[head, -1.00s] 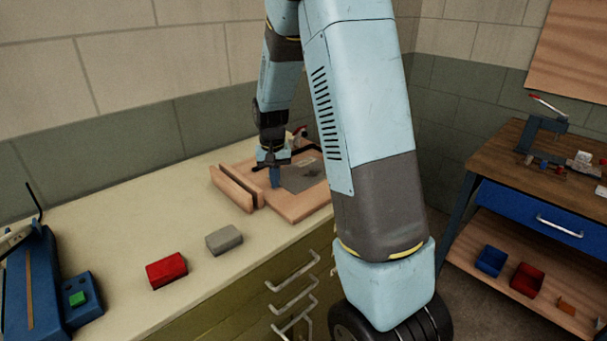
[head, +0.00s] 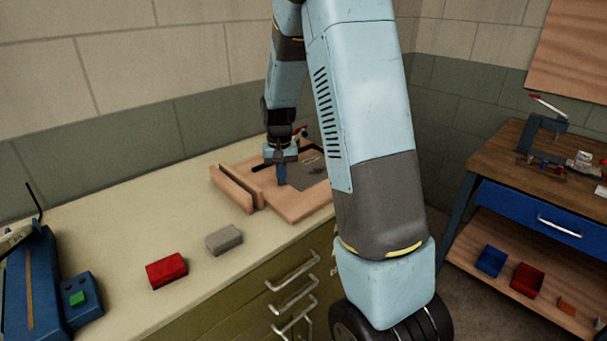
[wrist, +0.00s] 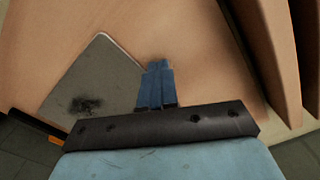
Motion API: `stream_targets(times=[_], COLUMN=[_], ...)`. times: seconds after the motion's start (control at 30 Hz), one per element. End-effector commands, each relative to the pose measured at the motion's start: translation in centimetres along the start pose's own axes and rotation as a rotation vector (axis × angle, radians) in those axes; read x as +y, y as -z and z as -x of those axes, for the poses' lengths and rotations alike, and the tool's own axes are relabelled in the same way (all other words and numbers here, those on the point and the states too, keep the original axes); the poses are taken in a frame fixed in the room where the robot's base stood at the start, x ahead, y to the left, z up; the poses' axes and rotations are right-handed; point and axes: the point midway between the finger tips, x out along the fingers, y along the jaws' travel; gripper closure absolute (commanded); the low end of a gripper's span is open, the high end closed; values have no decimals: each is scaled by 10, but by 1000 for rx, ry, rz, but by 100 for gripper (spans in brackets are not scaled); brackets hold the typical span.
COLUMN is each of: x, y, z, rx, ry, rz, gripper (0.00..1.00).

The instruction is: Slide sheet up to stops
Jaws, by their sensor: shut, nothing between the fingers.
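The grey metal sheet (head: 311,178) lies flat on a wooden board (head: 290,207) at the far end of the bench, partly hidden by my arm. In the wrist view the sheet (wrist: 92,78) shows a rounded corner and a dark smudge. My gripper (head: 281,180) is shut and empty, pointing down at the sheet's left side. In the wrist view its blue fingers (wrist: 155,75) are together beside the sheet's right edge; I cannot tell if they touch it. I cannot clearly make out the stops.
Two upright wooden strips (head: 237,187) stand at the board's left. A grey block (head: 223,239), a red block (head: 166,270) and a blue device with a green button (head: 78,298) sit on the bench, which has clear room between. A second wooden bench (head: 500,160) stands right.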

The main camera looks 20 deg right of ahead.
Motion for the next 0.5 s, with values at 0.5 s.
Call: stream_targets(times=[0.5], x=[11], y=[6], z=[0], rx=[0], ry=[0], rz=[0], gripper=[100])
